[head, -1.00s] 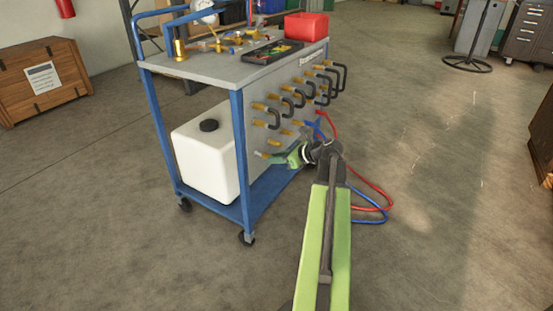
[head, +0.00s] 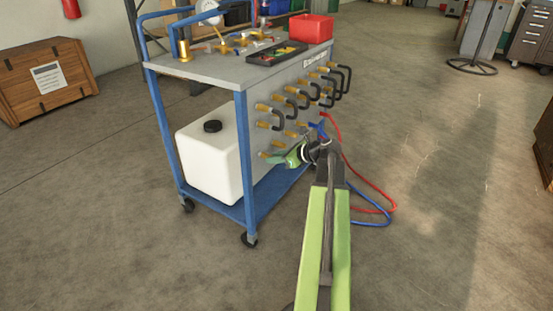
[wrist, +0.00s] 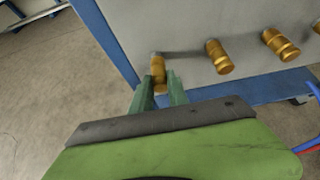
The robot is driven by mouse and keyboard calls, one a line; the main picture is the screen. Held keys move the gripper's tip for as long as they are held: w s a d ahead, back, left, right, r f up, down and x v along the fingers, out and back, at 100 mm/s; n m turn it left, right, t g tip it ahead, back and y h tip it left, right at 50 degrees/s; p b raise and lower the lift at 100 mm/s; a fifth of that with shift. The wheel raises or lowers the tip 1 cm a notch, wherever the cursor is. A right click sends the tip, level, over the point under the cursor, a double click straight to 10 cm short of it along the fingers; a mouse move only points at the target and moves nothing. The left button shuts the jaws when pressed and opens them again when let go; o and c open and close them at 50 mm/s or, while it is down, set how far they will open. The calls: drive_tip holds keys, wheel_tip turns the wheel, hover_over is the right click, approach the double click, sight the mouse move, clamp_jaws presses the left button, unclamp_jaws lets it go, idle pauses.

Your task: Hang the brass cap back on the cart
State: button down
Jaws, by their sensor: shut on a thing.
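The cart (head: 218,75) has a grey side panel (head: 262,140) with rows of brass fittings, several carrying black hooked handles. My gripper (head: 272,158) is at the panel's lower left, its green fingers pointing at it. In the wrist view my gripper (wrist: 160,90) is shut on a small ribbed brass cap (wrist: 158,72), upright in the picture between the fingertips. The cap is close to the panel's lower left corner; I cannot tell whether it touches the panel. Two bare brass fittings (wrist: 218,57) (wrist: 280,45) stick out to its right.
A white tank (head: 208,155) stands on the cart's blue lower shelf. Red and blue hoses (head: 385,200) hang to the floor right of my arm. A black tray and a red bin (head: 309,28) sit on top. Open floor lies to the right.

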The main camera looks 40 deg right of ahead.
drive_tip(key=shift+w, duration=0.1)
drive_tip(key=shift+w+a, duration=0.15)
drive_tip(key=shift+w, duration=0.25)
drive_tip(key=c, duration=0.8)
unclamp_jaws()
drive_tip(key=p+v, duration=0.3)
drive_tip(key=v, duration=0.4)
idle(0.5)
idle(0.4)
